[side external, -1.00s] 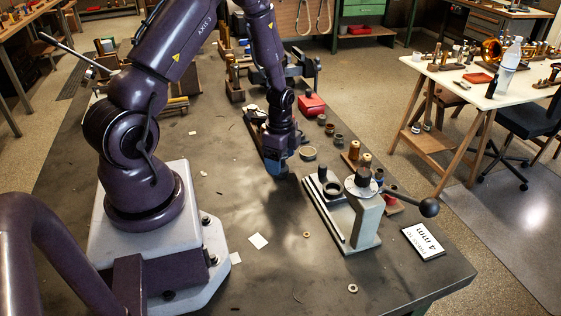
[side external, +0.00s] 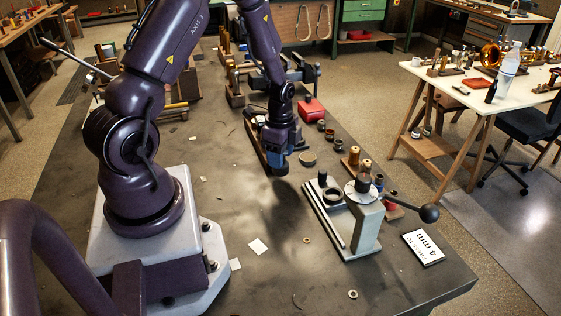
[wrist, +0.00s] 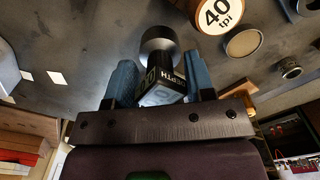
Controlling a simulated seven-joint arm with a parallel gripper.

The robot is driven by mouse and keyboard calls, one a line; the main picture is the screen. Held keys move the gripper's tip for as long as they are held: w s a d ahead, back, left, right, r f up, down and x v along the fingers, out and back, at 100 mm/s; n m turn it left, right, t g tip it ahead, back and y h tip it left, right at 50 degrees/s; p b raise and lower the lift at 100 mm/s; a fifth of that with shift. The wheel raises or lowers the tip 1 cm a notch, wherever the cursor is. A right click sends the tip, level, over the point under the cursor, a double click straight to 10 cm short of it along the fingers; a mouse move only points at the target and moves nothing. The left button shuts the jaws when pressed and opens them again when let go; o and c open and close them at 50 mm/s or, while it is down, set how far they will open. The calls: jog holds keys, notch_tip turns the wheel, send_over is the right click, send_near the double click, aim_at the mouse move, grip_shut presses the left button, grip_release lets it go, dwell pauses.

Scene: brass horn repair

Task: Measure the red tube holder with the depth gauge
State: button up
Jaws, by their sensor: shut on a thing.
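My gripper (side external: 280,163) hangs over the middle of the dark bench, left of the grey lever press. In the wrist view its two blue fingers (wrist: 160,85) are shut on the depth gauge (wrist: 166,80), a black body with a lit display and a round grey end pointing away. The gauge is hidden or too small to make out in the side view. A red block (side external: 312,109) with a dark top stands farther back on the bench. A smaller red piece (side external: 391,204) sits behind the press. I cannot tell which is the red tube holder. My gripper touches neither.
The lever press (side external: 361,222) stands to the right, its ball handle sticking out. A "4 mm" card (side external: 423,248) lies beside it. A "40 tpi" disc (wrist: 217,14) and small cups (side external: 329,135) lie right of my gripper. The front left bench is mostly clear.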

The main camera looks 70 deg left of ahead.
jog(key=r, duration=0.6)
jog(key=shift+w+d+r, duration=0.15)
jog(key=shift+d+r, duration=0.05)
jog(key=shift+r, duration=0.1)
jog(key=w+d+m, duration=0.5)
jog(key=w+d, duration=0.8)
jog(key=w, duration=0.1)
notch_tip(320, 180, up, 3)
send_over(394, 193)
jog(key=shift+m, duration=0.4)
jog(key=shift+f, duration=2.35)
jog(key=shift+f, duration=1.9)
